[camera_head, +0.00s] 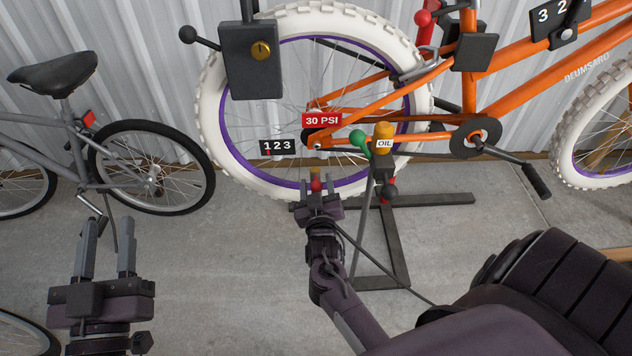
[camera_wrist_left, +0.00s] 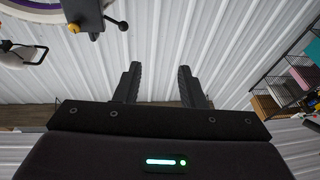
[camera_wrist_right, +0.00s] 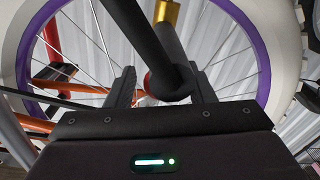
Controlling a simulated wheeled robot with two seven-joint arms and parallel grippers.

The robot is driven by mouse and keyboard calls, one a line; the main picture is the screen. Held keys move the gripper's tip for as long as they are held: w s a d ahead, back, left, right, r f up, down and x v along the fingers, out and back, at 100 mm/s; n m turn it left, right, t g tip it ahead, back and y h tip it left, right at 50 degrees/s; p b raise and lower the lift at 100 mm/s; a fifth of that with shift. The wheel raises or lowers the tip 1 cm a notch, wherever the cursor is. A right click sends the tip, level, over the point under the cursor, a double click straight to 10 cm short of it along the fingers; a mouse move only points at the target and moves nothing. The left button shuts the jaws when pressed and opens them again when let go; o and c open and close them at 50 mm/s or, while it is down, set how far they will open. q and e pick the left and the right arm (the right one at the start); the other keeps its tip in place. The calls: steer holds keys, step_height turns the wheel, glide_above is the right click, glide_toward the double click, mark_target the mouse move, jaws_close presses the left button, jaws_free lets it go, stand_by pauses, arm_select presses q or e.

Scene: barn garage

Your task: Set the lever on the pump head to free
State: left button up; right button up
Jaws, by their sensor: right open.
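My right gripper (camera_head: 318,196) is open low in front of the bike's white-tyred, purple-rimmed rear wheel (camera_head: 216,130). A small fitting with a gold top and red part (camera_head: 315,180) shows just beyond its fingertips. It looks like the pump head, but the gripper hides much of it. In the right wrist view a black bar (camera_wrist_right: 150,40) reaches down between the open fingers, with a gold part (camera_wrist_right: 167,12) and a bit of red beside it. I cannot tell whether a finger touches the bar, or the lever's setting. My left gripper (camera_head: 107,245) is open and empty at lower left.
A green-knobbed rod (camera_head: 358,138) and an OIL bottle (camera_head: 384,142) stand right of my right gripper. A dark floor stand (camera_head: 430,199) is behind. A black box (camera_head: 250,75) hangs before the wheel. A grey bicycle (camera_head: 150,168) stands left. Floor between the grippers is clear.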

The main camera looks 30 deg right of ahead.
steer(key=c, duration=1)
